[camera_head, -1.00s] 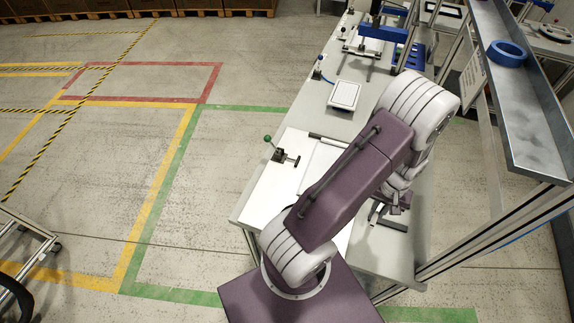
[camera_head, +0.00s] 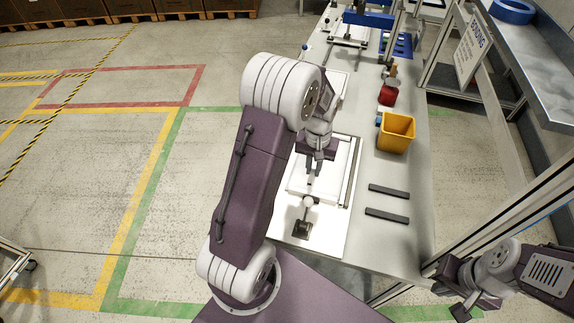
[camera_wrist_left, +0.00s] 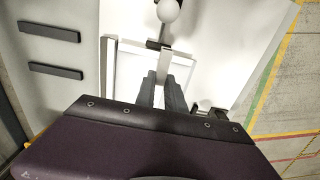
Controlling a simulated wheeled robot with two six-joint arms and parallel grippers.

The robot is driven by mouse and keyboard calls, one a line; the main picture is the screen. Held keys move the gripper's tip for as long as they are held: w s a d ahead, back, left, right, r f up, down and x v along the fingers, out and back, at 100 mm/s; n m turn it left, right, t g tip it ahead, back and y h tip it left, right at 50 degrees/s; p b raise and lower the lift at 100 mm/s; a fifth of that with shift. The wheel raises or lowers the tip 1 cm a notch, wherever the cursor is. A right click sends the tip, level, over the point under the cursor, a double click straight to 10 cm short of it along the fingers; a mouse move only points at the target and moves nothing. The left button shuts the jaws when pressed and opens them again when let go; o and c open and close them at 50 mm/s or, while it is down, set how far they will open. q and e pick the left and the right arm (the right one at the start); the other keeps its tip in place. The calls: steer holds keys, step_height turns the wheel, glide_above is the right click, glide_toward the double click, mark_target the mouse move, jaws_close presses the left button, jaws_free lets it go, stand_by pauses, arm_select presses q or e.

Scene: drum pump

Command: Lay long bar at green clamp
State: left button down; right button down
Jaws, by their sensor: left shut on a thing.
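My left gripper (camera_head: 311,176) hangs over a white panel fixture (camera_head: 340,215), which also fills the middle of the left wrist view (camera_wrist_left: 232,30). Its fingers (camera_wrist_left: 160,92) are close together on something slim that I cannot clearly identify. Two dark bars (camera_head: 389,191) (camera_head: 387,216) lie side by side on the table to the right, also seen in the left wrist view (camera_wrist_left: 48,31) (camera_wrist_left: 55,70). The green clamp is hidden behind my left arm in the head view. A black fitting (camera_wrist_left: 206,109) shows right of the fingers. My right gripper (camera_head: 465,306) is low at the right, its opening unclear.
A clamp with a white knob (camera_head: 308,202) stands near the fixture's front, close to the left fingers; the knob (camera_wrist_left: 168,10) tops the wrist view. A yellow bin (camera_head: 396,132) and a red object (camera_head: 388,94) stand farther back. The table beside the bars is clear.

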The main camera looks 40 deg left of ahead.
arm_select(q)
steer(key=a+f, duration=0.2)
steer(key=a, duration=0.1)
steer(key=s+a+f+p, duration=0.1)
steer(key=a+f, duration=0.1)
steer(key=a, duration=0.2)
steer(key=a+f, duration=0.2)
steer(key=a, duration=0.1)
steer(key=shift+s+a+f, duration=0.15)
steer(key=shift+s+a, duration=0.05)
steer(key=shift+s, duration=0.2)
step_height(320, 180, down, 4)
steer(key=shift+r+p, duration=0.1)
steer(key=shift+p, duration=0.5)
steer(key=shift+f, duration=0.25)
steer(key=c, duration=1.4)
jaws_free()
